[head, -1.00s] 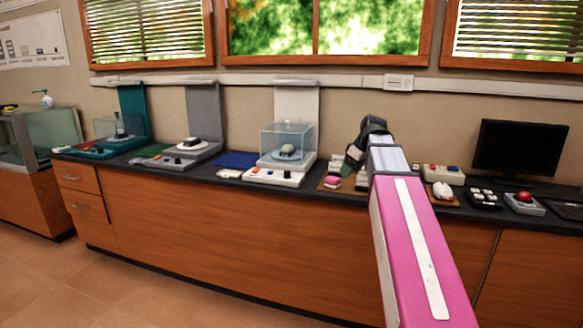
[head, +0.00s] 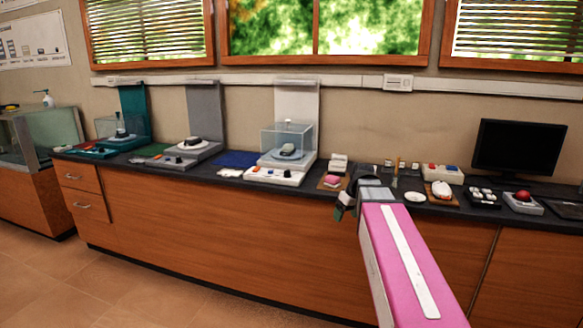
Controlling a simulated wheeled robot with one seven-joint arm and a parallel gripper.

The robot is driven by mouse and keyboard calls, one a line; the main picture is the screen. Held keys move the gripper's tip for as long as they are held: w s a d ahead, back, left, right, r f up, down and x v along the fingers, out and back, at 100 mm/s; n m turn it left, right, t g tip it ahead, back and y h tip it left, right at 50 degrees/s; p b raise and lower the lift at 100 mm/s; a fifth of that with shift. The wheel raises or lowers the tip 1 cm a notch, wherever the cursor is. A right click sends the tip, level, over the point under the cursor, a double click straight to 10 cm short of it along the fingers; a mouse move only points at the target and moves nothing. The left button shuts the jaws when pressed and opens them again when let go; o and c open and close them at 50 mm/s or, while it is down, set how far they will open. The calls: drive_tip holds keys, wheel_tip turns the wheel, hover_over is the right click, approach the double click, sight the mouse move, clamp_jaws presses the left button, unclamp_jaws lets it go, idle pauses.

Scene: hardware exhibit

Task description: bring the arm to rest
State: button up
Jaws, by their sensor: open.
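My gripper (head: 343,207) is at the end of my pink arm, in front of the counter's front edge, right of the middle of the head view. It is small in the picture and points away to the left. Its jaws are open, and I see nothing held between them. The wrist and the pink link hide part of the counter front behind them.
The dark counter top (head: 330,200) runs across the view. Floor is free at lower left.

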drive_tip(key=s+f+m+h, duration=0.1)
drive_tip(key=s+f+m, duration=0.1)
drive_tip(key=s+f, duration=0.4)
drive_tip(key=s+a+f+m+g+h, duration=0.1)
drive_tip(key=s+f+m, duration=0.2)
drive_tip(key=s+f, duration=0.4)
wheel_tip(320, 180, down, 8)
drive_tip(key=shift+s+a+f+m, duration=0.1)
drive_tip(key=shift+s+a+m, duration=0.05)
drive_tip(key=shift+s+m, duration=0.15)
